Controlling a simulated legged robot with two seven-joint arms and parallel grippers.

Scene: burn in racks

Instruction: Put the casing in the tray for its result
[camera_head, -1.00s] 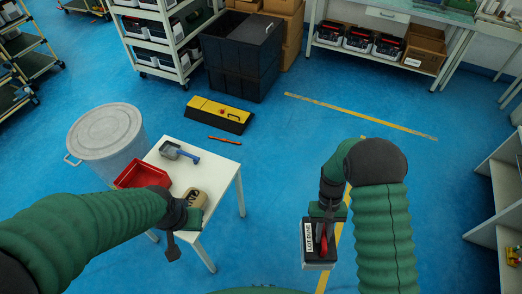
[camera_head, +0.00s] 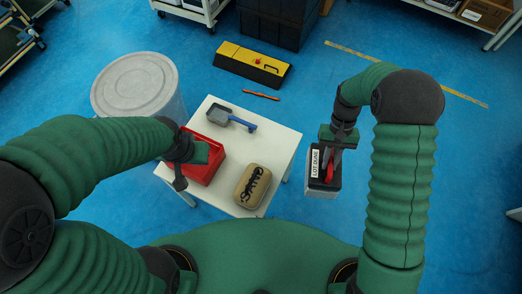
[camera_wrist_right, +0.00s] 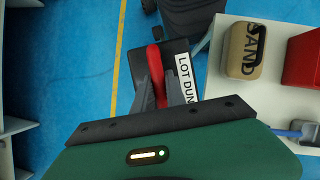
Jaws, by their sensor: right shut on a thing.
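My right gripper (camera_head: 328,164) is shut on the red handle (camera_wrist_right: 157,75) of a black-topped, pale-sided box, which looks like the casing (camera_head: 322,189). Its white label starts "LOT DUN". The casing hangs to the right of the white table, and shows below the fingers in the right wrist view (camera_wrist_right: 178,52). A red tray (camera_head: 207,172) is on the table's left side. My left gripper (camera_head: 182,172) is over the tray's left part and hides some of it; its finger opening is unclear. No tray with a readable result label shows.
The white table (camera_head: 276,150) also holds a tan block marked SAND (camera_head: 252,186) and a grey scoop with a blue handle (camera_head: 230,120). A grey lidded bin (camera_head: 135,85) stands at left. A yellow-and-black case (camera_head: 252,65) and an orange stick (camera_head: 261,95) lie on the floor beyond.

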